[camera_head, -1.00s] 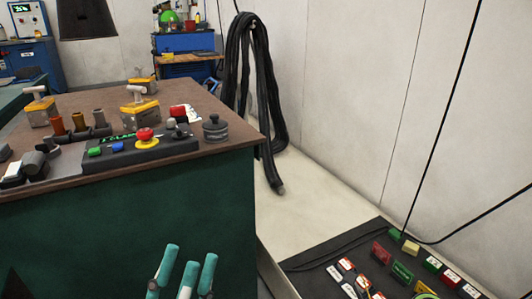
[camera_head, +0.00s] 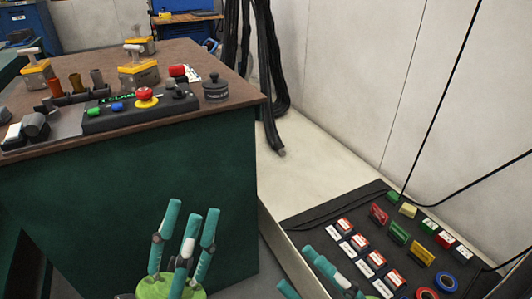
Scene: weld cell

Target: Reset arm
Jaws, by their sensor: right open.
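My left gripper (camera_head: 190,212) is at the lower middle, in front of the green side of the workbench. Its teal fingers point up, stand apart and hold nothing. My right gripper (camera_head: 315,270) shows only in part at the bottom edge, in front of the dark tray. Its teal fingers are apart, and nothing shows between them. The rest of both arms is out of view.
The workbench (camera_head: 216,119) at left bears a control box with a red button (camera_head: 145,94), yellow-and-grey clamps (camera_head: 138,72) and a dark knob (camera_head: 215,89). A dark tray (camera_head: 318,217) with several coloured blocks lies at lower right. Black hoses (camera_head: 265,75) hang by the wall.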

